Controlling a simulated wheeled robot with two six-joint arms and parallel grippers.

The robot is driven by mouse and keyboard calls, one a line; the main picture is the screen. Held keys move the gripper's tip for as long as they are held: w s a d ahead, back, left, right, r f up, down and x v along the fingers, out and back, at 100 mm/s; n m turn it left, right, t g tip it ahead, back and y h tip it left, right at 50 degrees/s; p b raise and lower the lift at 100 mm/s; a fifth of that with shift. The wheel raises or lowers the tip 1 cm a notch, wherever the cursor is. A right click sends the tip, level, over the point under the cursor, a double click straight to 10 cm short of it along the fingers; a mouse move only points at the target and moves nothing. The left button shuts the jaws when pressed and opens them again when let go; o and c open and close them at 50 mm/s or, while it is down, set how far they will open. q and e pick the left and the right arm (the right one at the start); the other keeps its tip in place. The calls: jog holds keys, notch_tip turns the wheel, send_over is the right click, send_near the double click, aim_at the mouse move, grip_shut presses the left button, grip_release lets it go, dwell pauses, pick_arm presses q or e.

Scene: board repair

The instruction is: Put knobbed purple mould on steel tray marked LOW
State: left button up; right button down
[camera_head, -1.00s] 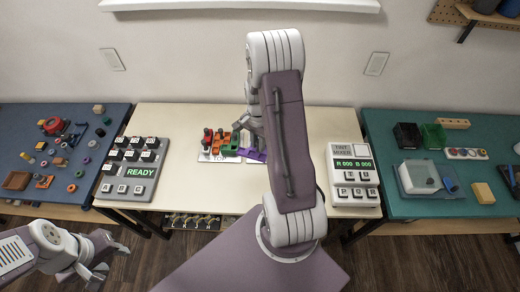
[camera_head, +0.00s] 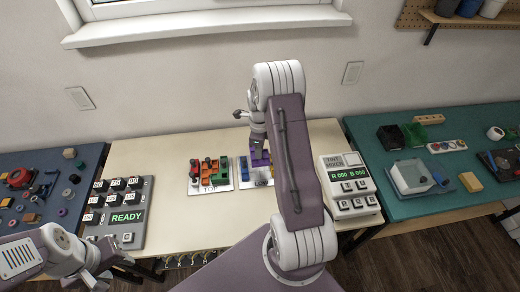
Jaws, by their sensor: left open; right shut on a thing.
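My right gripper (camera_head: 258,146) is shut on the purple mould (camera_head: 259,159), over the right-hand steel tray (camera_head: 246,183) on the cream table. Whether the mould touches the tray or hangs above it I cannot tell. That tray also shows blue and yellow pieces, and its marking is too small or hidden to read. The left-hand tray (camera_head: 208,188) holds several orange, green and red moulds (camera_head: 209,172); its front lettering is too small to read for certain. My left gripper (camera_head: 100,274) is open and empty at the lower left, in front of the grey keypad.
A grey keypad reading READY (camera_head: 121,216) stands left on the cream table, and a white mixer panel (camera_head: 347,184) stands right. Side tables, blue (camera_head: 52,222) and green (camera_head: 405,207), carry loose parts.

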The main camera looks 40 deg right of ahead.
notch_tip(320, 180, down, 8)
jog(key=b, duration=0.6)
jog(key=shift+w+r, duration=0.15)
jog(key=shift+w+f+b, duration=0.1)
jog(key=shift+f+b, duration=0.2)
jog(key=shift+f, duration=0.1)
jog(key=shift+f, duration=0.45)
jog(key=c, duration=1.2)
grip_release()
notch_tip(320, 180, up, 9)
jog(key=shift+r, duration=0.1)
